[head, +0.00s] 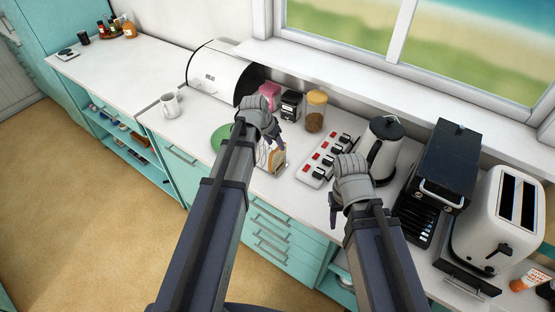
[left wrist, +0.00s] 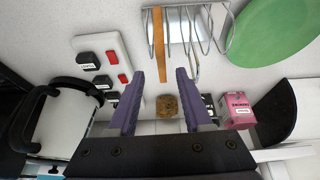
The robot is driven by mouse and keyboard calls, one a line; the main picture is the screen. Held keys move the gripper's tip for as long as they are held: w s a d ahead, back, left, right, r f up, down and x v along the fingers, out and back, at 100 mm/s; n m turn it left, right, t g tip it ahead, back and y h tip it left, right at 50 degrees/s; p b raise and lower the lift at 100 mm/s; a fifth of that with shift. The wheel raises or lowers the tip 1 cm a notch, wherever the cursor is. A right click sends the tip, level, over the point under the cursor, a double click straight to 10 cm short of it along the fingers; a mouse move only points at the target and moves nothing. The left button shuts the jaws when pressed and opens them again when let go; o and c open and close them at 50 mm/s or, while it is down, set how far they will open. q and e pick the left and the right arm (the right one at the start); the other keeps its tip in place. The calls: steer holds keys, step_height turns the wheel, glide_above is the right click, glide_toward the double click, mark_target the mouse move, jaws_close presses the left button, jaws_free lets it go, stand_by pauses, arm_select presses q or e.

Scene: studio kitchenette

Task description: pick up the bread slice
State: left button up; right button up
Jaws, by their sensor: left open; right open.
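The bread slice (head: 278,158) stands in a wire toast rack (left wrist: 202,50) on the white counter, partly hidden behind my left gripper in the head view. In the left wrist view the bread slice (left wrist: 159,45) shows edge-on as a narrow brown strip, at the rack's left end. My left gripper (head: 273,140) is open over the rack. In its wrist view, the near end of the slice lies between the two purple fingertips (left wrist: 160,74), with a gap on each side; the height gap is hard to judge. My right gripper (head: 338,208) is open and empty near the counter's front edge.
A green plate (head: 221,137) lies left of the rack. A white switch strip (head: 330,158) is to the right, with a kettle (head: 382,150), coffee machine (head: 440,175) and toaster (head: 500,215) beyond. A jar (head: 315,110) and a pink tin (head: 270,93) stand behind.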

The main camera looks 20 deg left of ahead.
mark_target(277, 148)
arm_select(q)
steer(key=b+x, duration=0.4)
steer(key=x, duration=0.1)
steer(key=shift+s+a, duration=0.1)
steer(key=shift+a, duration=0.1)
steer(key=shift+r, duration=0.1)
jaws_close()
stand_by(0.3)
